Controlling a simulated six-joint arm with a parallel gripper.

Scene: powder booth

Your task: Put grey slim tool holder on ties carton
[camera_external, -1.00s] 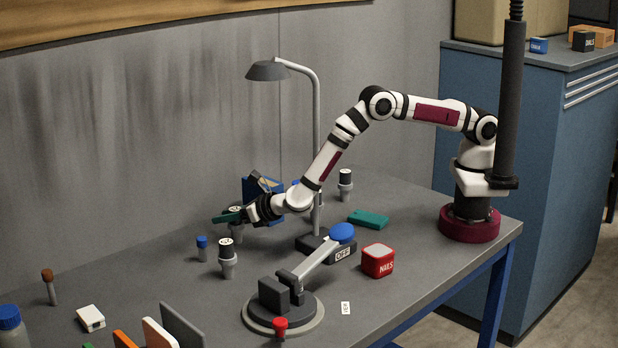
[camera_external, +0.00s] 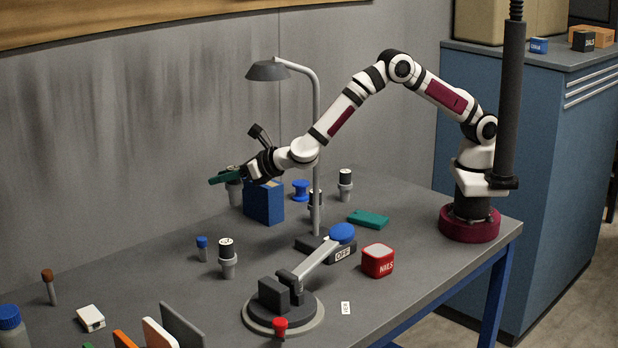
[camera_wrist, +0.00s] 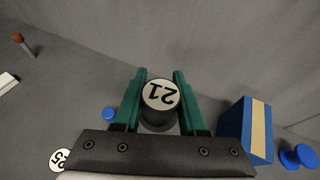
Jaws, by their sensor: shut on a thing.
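My gripper (camera_external: 226,177), with green fingers, is shut on a grey slim tool holder (camera_external: 234,193) and holds it above the table, left of the blue carton. In the wrist view the holder's dark body and white numbered top (camera_wrist: 160,95) sit between the fingers (camera_wrist: 152,98). A blue carton with a tan strip on top (camera_external: 263,204) stands on the table beside the held holder; it also shows at right in the wrist view (camera_wrist: 240,130). I see no readable name on it, so I cannot confirm it is the ties carton.
Other tool holders stand at front (camera_external: 227,259) and back right (camera_external: 345,184). A lamp (camera_external: 316,140), a blue spool (camera_external: 300,190), a red NAILS box (camera_external: 378,260) and a lever fixture (camera_external: 283,305) are nearby. Bare table lies left of the carton.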

